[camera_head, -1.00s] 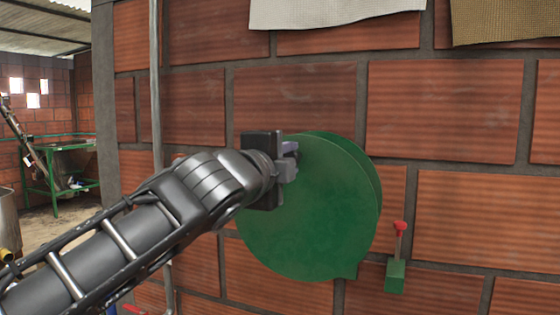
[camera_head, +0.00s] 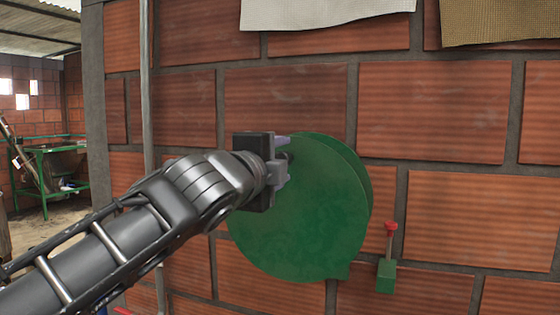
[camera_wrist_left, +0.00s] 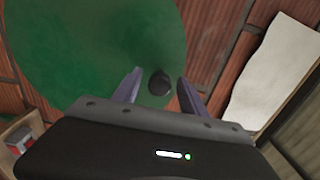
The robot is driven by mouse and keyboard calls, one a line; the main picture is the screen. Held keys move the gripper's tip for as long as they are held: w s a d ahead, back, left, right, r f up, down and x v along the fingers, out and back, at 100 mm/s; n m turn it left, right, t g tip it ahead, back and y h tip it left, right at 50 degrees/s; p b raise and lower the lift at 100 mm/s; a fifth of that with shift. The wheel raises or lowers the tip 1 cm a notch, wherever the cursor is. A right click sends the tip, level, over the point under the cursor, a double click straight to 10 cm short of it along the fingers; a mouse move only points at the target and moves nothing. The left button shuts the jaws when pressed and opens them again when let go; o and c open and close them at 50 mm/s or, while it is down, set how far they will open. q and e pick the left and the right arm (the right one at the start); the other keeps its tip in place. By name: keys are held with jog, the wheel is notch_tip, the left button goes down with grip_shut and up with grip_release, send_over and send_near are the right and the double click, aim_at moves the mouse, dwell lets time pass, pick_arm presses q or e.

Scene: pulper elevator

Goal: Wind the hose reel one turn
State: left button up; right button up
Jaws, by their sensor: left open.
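The green hose reel (camera_head: 305,215) is a round disc mounted on the brick wall. It also fills the upper left of the left wrist view (camera_wrist_left: 85,50). A dark round crank knob (camera_wrist_left: 159,84) stands near the reel's edge. My left gripper (camera_head: 284,165) is at the upper left part of the reel. In the left wrist view my left gripper (camera_wrist_left: 156,88) is open, with one finger on each side of the knob and gaps visible on both sides. The knob is mostly hidden by the gripper in the head view. My right gripper is not in view.
A small green box with a red-topped lever (camera_head: 388,262) is on the wall right of the reel. A vertical pipe (camera_head: 147,90) runs left of it. A white cloth (camera_head: 325,12) and a brown sack (camera_head: 500,20) hang above. A green-framed table (camera_head: 50,165) stands far left.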

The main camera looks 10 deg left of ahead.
pick_arm(q)
jog(key=s+a+b, duration=0.1)
jog(key=s+b, duration=0.1)
jog(key=s, duration=0.5)
jog(key=shift+s, duration=0.35)
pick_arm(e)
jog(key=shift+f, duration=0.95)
